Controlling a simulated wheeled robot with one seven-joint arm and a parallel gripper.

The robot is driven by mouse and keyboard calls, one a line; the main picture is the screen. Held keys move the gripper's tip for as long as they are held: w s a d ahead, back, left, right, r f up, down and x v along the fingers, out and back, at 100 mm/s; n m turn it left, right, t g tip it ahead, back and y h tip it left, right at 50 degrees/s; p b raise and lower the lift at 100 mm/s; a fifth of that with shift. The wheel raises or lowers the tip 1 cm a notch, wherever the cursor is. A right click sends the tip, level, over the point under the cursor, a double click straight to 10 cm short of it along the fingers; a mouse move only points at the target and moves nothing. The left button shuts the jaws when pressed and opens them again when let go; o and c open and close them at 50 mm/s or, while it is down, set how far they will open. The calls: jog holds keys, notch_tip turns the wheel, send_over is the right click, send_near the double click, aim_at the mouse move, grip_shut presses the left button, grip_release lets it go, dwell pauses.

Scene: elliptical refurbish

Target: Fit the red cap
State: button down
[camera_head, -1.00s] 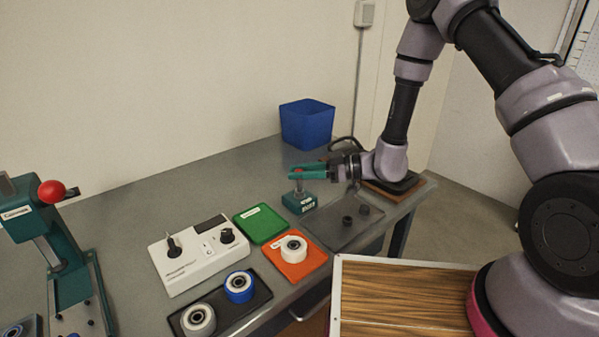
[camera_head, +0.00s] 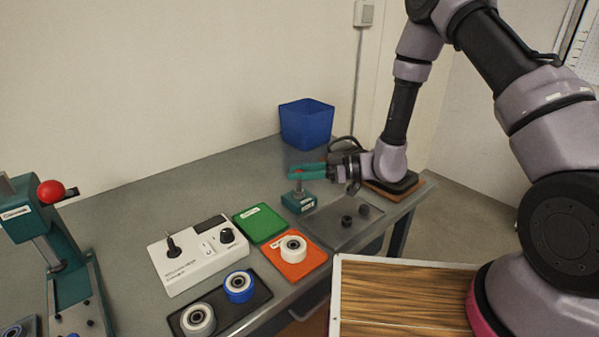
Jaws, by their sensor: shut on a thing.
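My gripper (camera_head: 307,172), with green fingers, reaches in from the right over a small green block fixture (camera_head: 298,202) with a metal post. A small red spot, the red cap (camera_head: 299,173), shows between the fingertips, just above the post. The fingers are shut on it. It is too small to tell whether the cap touches the post or sits on it.
A grey tray (camera_head: 330,232) with two dark round parts lies in front of the gripper. Nearby are a blue bin (camera_head: 306,124), a green tray (camera_head: 260,223), an orange tray (camera_head: 301,270) with a white wheel, a white control box (camera_head: 200,256), a black tray (camera_head: 256,309) with two wheels and a press (camera_head: 62,255).

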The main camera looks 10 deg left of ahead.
jog(key=shift+f, duration=0.5)
dwell(0.3)
jog(key=c, duration=0.5)
grip_release()
jog(key=shift+d, duration=0.1)
jog(key=d, duration=0.3)
jog(key=d+r, duration=0.1)
jog(key=d, duration=0.6)
jog(key=shift+w+d+r, duration=0.2)
jog(key=shift+w+r, duration=0.1)
jog(key=shift+w, duration=0.05)
jog(key=shift+r, duration=0.1)
